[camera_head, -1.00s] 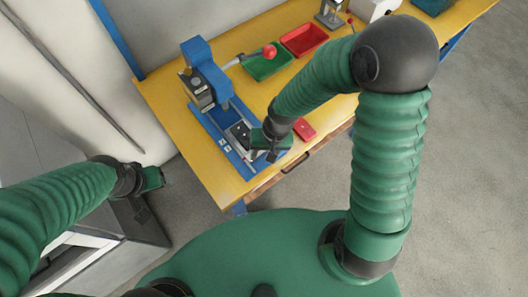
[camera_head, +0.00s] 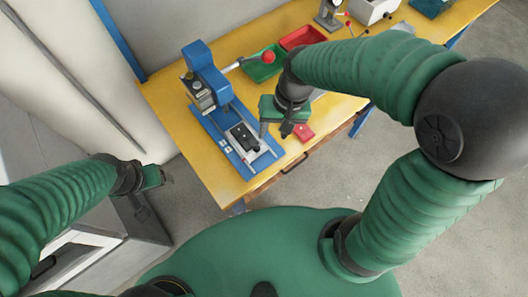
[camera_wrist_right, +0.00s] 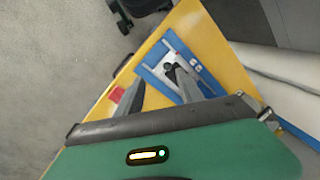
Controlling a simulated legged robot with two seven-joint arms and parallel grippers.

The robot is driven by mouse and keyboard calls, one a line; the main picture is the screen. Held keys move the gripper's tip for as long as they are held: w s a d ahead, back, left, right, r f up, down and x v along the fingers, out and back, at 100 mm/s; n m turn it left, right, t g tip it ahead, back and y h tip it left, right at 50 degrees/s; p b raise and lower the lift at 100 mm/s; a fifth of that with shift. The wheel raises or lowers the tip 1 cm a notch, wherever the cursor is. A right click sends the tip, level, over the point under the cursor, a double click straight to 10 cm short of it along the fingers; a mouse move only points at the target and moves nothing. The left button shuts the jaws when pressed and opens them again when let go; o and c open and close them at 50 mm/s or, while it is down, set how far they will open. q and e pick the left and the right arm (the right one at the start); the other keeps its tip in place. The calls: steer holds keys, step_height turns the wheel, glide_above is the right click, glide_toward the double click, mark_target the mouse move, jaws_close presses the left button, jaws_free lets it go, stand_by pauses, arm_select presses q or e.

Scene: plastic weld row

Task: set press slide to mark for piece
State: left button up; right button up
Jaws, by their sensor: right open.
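The blue press (camera_head: 205,68) stands on the yellow table, with a lever ending in a red ball (camera_head: 268,57). Its blue base (camera_head: 218,143) runs toward the table's front edge. On it lies the grey slide (camera_head: 262,158) with a dark block (camera_head: 242,137) on top. My right gripper (camera_head: 275,130) is open and empty, above and just right of the slide. In the right wrist view its fingers are spread, with the blue base (camera_wrist_right: 193,62) beyond them. My left gripper (camera_head: 155,177) hangs left of the table, away from the press; its jaws are unclear.
A red piece (camera_head: 304,133) lies right of the base, partly behind my right gripper. A green tray (camera_head: 265,69) and a red tray (camera_head: 302,38) stand behind. A grey-white box (camera_head: 372,10) is further right. The table's front edge (camera_head: 228,204) is close to the base.

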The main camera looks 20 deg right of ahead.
mark_target(257, 147)
steer(key=shift+d+r, duration=0.25)
steer(key=shift+r, duration=0.1)
steer(key=w+a+n+g+p, duration=0.1)
steer(key=w+n+p, duration=0.3)
steer(key=w+n, duration=0.1)
steer(key=a+f, duration=0.1)
steer(key=f, duration=0.4)
steer(key=a+f+b, duration=0.1)
steer(key=f, duration=0.5)
steer(key=a+f, duration=0.1)
steer(key=f, duration=0.4)
steer(key=shift+s+f+b, duration=0.25)
steer(key=shift+s+b, duration=0.15)
steer(key=shift+c, duration=0.3)
